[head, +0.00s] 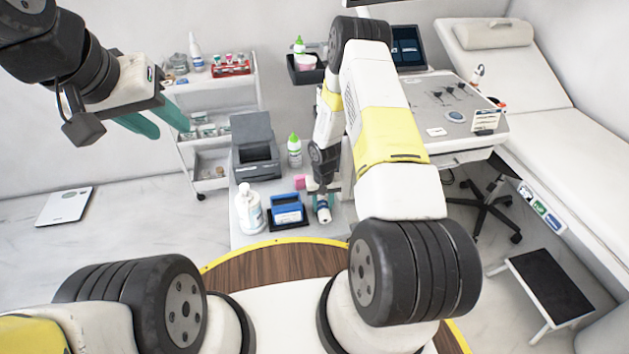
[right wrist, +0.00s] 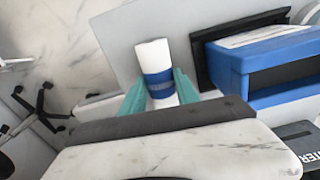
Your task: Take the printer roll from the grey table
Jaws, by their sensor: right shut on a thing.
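The printer roll is a white cylinder with a blue band. In the right wrist view the roll (right wrist: 153,58) stands between the two teal fingers of my right gripper (right wrist: 160,90), which are shut on it around the blue band. In the head view the roll (head: 323,214) shows at the front of the grey table (head: 248,238), below my right gripper (head: 322,196), partly hidden by it. I cannot tell whether it touches the tabletop. My left gripper (head: 152,122) is raised at the upper left, open and empty, far from the table.
Beside the roll is a blue box (head: 287,208) on a dark tray. A white trolley (head: 215,110) is behind left.

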